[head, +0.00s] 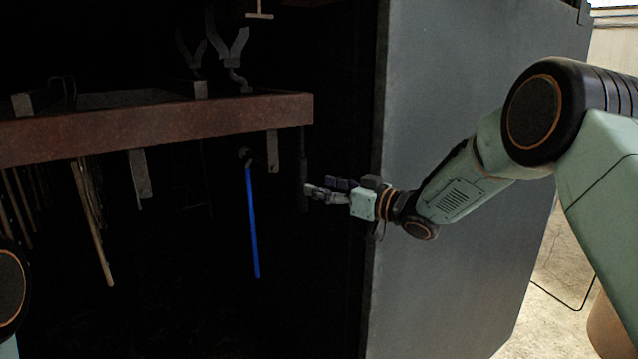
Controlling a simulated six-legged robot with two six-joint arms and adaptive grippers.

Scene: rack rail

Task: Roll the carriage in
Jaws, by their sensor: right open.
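A rusty red-brown beam (160,128), which looks like the carriage or part of it, runs in from the left edge and ends near the middle of the head view. Grey brackets and hooks are fixed to it. A dark upright bar (303,165) hangs at its right end, like a handle. My right gripper (318,191) is open, with its fingertips beside or at this bar's lower part; I cannot tell whether they touch. My left gripper is out of view; only a bit of my left arm shows at the left edge.
A blue rod (252,220) and several thin brown rods (95,225) hang below the beam. A large grey panel (460,130) stands upright at the right, behind my right forearm. The dark interior hides most of its depth. Pale floor (550,270) shows at the right.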

